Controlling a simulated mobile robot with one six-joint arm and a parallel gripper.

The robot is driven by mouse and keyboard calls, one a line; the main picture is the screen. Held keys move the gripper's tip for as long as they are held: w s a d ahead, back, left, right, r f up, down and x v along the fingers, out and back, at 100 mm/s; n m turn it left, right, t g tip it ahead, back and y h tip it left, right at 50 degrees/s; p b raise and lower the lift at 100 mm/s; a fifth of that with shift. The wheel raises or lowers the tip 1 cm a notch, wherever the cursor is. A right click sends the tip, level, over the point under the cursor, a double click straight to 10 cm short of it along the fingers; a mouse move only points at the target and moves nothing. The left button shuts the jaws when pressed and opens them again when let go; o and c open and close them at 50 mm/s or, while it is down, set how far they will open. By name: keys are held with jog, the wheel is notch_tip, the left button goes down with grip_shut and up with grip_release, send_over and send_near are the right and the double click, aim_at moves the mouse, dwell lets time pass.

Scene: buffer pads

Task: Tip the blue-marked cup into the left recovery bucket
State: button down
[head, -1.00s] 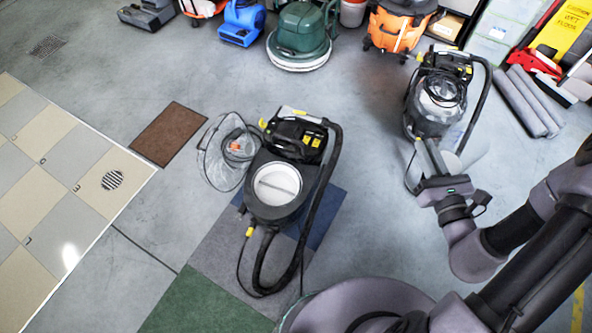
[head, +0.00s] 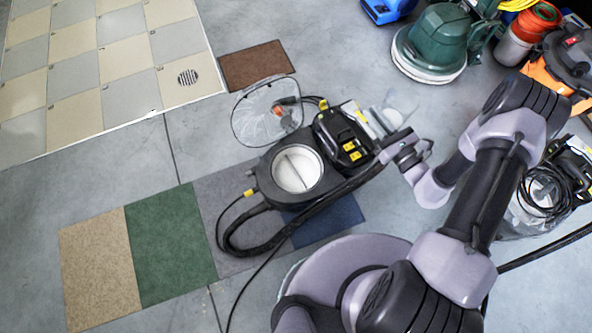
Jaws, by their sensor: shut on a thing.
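My gripper (head: 374,118) is shut on a pale, see-through cup (head: 400,104), which shows only faintly against the grey floor. I cannot make out a blue mark on it or what it holds. They appear above and beside the black rear part of the left machine. The left recovery bucket (head: 297,168) is that machine's round, pale-lined opening, left of and below my gripper in the picture. Its clear domed lid (head: 267,112) is swung open to the upper left. The cup is apart from the opening, and its exact height and tilt are hard to tell.
A second similar machine (head: 545,190) stands at the right edge, partly behind my arm. A black hose (head: 245,240) curls in front of the left machine. Green (head: 170,255) and tan (head: 95,265) carpet squares lie lower left. A green floor machine (head: 440,40) stands at the back.

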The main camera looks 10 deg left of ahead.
jog(key=s+a+f+n+g+y+b, duration=0.1)
jog(key=a+f, duration=0.3)
jog(key=f, duration=0.5)
jog(key=s+a+f+n+g+y+b, duration=0.2)
jog(key=s+a+f+g+b, duration=0.1)
jog(key=f, duration=0.7)
jog(key=s+a+f+n+g+y+b, duration=0.1)
jog(key=a+f, duration=0.3)
jog(key=f, duration=0.5)
jog(key=shift+s+a+f+n+g+b, duration=0.25)
jog(key=shift+s+n+g+b, duration=0.3)
jog(key=shift+g, duration=0.35)
